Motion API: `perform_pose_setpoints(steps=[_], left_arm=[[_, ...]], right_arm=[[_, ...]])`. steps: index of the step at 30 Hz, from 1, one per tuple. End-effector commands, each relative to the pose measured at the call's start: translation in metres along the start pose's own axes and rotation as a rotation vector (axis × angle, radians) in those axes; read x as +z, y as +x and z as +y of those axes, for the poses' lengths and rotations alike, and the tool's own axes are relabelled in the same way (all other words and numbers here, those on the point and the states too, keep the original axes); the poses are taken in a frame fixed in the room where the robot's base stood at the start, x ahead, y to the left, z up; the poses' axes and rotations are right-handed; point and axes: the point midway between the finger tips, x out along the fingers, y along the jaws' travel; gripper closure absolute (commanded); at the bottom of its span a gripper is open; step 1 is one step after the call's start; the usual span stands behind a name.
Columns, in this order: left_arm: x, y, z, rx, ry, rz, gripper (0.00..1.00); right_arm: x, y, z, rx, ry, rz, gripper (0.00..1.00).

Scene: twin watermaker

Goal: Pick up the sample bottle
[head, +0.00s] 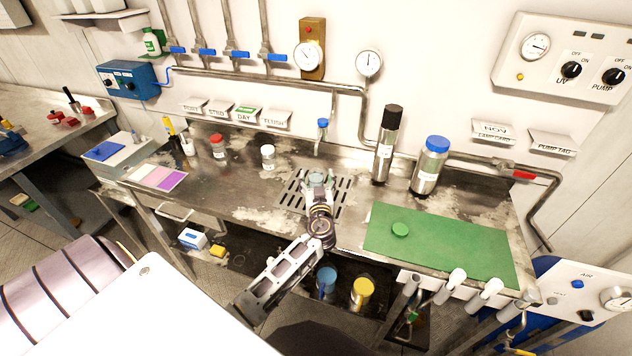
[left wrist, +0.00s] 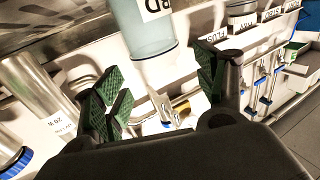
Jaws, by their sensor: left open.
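The sample bottle appears to be the pale, translucent greenish container (head: 317,177) on the slotted drain grate in the head view, partly hidden by my left gripper (head: 318,192). In the left wrist view, where printed text appears upside down, a translucent bottle (left wrist: 143,25) with a white lettered label comes in from the top edge. My left gripper (left wrist: 160,95) is open, its green-padded fingers spread on either side of the bottle's near end. A gap shows between the bottle and the fingers. My right gripper is not in view.
A tall black-capped steel cylinder (head: 386,148) and a blue-capped steel bottle (head: 429,166) stand right of the grate. A small tap (head: 322,130) is behind it. A white-capped jar (head: 268,158) stands left. A green mat (head: 450,245) covers the right front.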

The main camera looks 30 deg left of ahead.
Motion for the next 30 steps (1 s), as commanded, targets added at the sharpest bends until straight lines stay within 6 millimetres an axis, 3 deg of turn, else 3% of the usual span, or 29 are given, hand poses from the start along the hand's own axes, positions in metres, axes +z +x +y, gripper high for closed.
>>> perform_pose_setpoints(steps=[6, 21, 30], left_arm=[[-0.0002, 0.0135, -0.0004, 0.0, 0.001, 0.0, 0.29], [0.0007, 0.0142, -0.0002, 0.0, 0.001, -0.001, 0.29], [0.0007, 0.0141, -0.0002, 0.0, 0.001, -0.001, 0.67]], right_arm=[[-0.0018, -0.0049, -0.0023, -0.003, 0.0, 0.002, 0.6], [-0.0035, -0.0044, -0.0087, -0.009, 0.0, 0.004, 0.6], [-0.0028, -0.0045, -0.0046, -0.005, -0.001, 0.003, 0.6]])
